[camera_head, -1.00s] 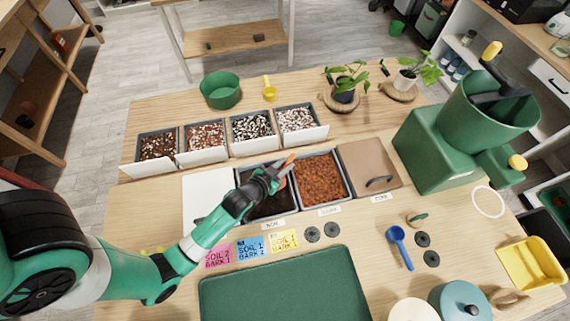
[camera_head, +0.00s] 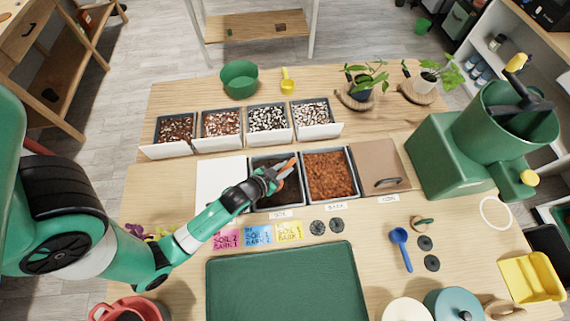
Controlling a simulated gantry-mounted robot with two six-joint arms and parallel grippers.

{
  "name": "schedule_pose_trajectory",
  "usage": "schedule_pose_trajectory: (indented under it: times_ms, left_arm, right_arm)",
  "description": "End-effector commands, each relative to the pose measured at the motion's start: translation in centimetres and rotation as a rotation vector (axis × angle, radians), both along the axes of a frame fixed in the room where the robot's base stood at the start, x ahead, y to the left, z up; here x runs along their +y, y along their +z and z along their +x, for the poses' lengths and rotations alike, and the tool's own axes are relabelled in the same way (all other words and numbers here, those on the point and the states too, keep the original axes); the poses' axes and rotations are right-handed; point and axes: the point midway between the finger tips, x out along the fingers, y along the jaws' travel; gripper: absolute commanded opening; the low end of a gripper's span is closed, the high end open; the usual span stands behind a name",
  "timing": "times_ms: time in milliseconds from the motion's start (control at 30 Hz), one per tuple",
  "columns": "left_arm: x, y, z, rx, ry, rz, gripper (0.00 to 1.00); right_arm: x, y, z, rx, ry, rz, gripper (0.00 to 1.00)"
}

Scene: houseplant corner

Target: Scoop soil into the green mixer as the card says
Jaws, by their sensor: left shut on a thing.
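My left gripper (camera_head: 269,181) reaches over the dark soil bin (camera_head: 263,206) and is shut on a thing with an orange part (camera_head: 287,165). Its lower end is hidden by the gripper, so I cannot tell if it touches the soil. The bark bin (camera_head: 328,174), full of red-brown bark, is just right of it. The green mixer (camera_head: 440,154) stands at the right with its open drum (camera_head: 507,119). Pink (camera_head: 227,238), blue (camera_head: 259,235) and yellow (camera_head: 289,231) cards lie in front of the bins. The pink card reads soil 2, bark 1; the yellow reads soil 1, bark 1.
A lidded bin (camera_head: 377,164) is right of the bark. Several mix bins stand behind. A green tray (camera_head: 287,285) lies in front, with a blue scoop (camera_head: 401,247) to its right. A yellow tray (camera_head: 531,277) is at the right, a red pot (camera_head: 133,309) at the lower left.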

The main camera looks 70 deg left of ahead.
Motion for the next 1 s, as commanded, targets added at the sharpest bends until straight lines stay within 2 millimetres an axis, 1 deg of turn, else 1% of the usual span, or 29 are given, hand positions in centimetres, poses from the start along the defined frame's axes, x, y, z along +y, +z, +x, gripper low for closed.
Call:
schedule_pose_trajectory:
  times_ms: [33, 367, 500, 800, 1000]
  left_arm:
    - [0.0, 0.8, 0.1, 0.015, -0.001, -0.003, 0.00]
    - [0.2, 1.6, 0.8, 0.126, -0.001, -0.033, 0.00]
    - [0.4, 2.9, 1.5, 0.135, -0.001, -0.035, 0.00]
    - [0.8, 5.5, 3.0, 0.157, -0.001, -0.042, 0.00]
    - [1.0, 6.3, 3.5, 0.168, 0.000, -0.044, 0.00]
  right_arm:
    - [0.0, 1.1, 0.0, 0.000, 0.000, 0.000, 0.50]
    - [0.0, 4.6, 0.0, 0.000, 0.000, 0.000, 0.50]
    - [0.0, 5.9, 0.0, 0.000, 0.000, 0.000, 0.50]
    - [0.0, 8.5, 0.0, 0.000, 0.000, 0.000, 0.50]
    - [0.0, 9.4, 0.0, 0.000, 0.000, 0.000, 0.50]
